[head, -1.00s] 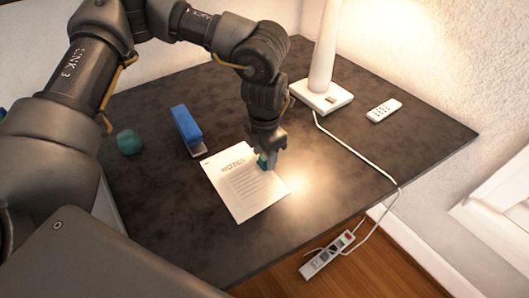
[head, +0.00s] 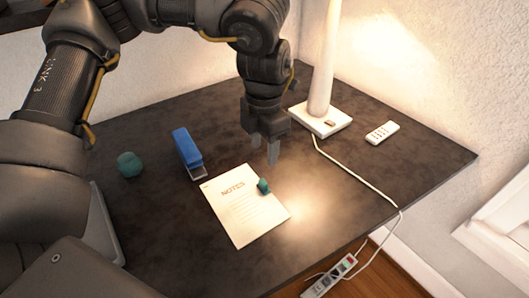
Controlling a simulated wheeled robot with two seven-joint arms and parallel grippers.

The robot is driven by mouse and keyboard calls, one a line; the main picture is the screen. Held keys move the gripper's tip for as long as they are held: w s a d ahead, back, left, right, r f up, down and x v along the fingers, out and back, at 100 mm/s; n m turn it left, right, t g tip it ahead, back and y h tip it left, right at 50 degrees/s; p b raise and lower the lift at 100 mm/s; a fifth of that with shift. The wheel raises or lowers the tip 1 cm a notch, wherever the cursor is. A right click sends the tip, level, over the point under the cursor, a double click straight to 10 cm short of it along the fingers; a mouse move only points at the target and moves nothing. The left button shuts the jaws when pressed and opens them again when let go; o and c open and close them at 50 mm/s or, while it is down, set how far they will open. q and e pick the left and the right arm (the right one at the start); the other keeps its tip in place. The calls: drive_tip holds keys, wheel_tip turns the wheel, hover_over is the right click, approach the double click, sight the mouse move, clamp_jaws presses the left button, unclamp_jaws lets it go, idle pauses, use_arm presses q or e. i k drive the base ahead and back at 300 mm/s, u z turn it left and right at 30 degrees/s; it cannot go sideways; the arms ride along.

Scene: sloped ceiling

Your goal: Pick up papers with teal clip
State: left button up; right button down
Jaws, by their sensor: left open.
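The papers (head: 243,215), a white sheet headed "NOTES", lie flat on the dark table. A teal clip (head: 264,186) sits on their right edge near the top. My left gripper (head: 265,153) is open and empty, pointing down just above and behind the clip, apart from it. Both its fingers show. My right gripper is not in view.
A blue stapler (head: 187,150) stands left of the papers, and a teal lump (head: 130,164) lies farther left. A white lamp (head: 320,117) and a remote (head: 382,132) are at the right. The lamp cord crosses the right side of the table (head: 400,165) towards a power strip (head: 330,277) below.

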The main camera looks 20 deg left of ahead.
sight(244, 203)
drive_tip(key=k, duration=2)
